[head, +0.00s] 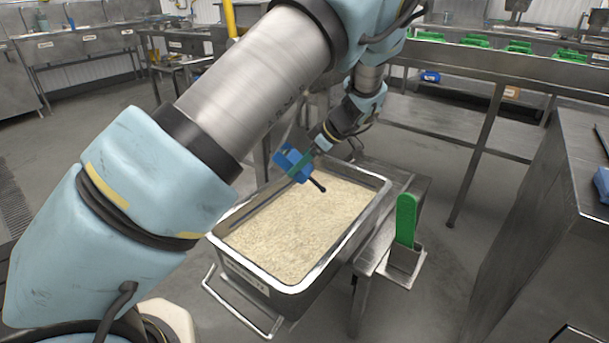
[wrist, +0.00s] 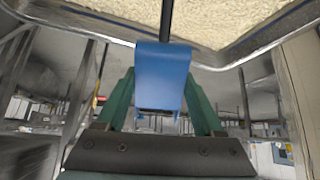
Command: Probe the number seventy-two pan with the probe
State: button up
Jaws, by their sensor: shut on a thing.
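The probe (head: 291,161) has a blue body and a thin dark rod, and my gripper (head: 306,163) is shut on its blue body. In the wrist view, the blue body (wrist: 162,78) sits between the green fingers of my gripper (wrist: 160,92). Its dark rod (wrist: 166,22) points toward the rice and runs out of frame. A deep metal pan (head: 337,262) filled with pale rice lies below the probe. Its front label (head: 247,277) is too small to read. The rod tip shows over the rice; I cannot tell whether it touches. The pan rim (wrist: 240,55) also shows in the wrist view.
A green-handled tool (head: 405,220) stands in a small metal holder (head: 403,265) right of the pan. A metal handle bar (head: 240,312) sticks out in front. A tall steel cabinet (head: 545,220) stands at right. Green trays (head: 476,40) line a back counter. Open floor lies between.

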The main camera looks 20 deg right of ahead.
jog(key=shift+s+d+f, duration=0.15)
jog(key=shift+s+d, duration=0.15)
jog(key=shift+d, duration=0.25)
notch_tip(320, 180, down, 14)
jog(key=b, duration=0.7)
jog(key=shift+f, duration=0.1)
dwell(6.0)
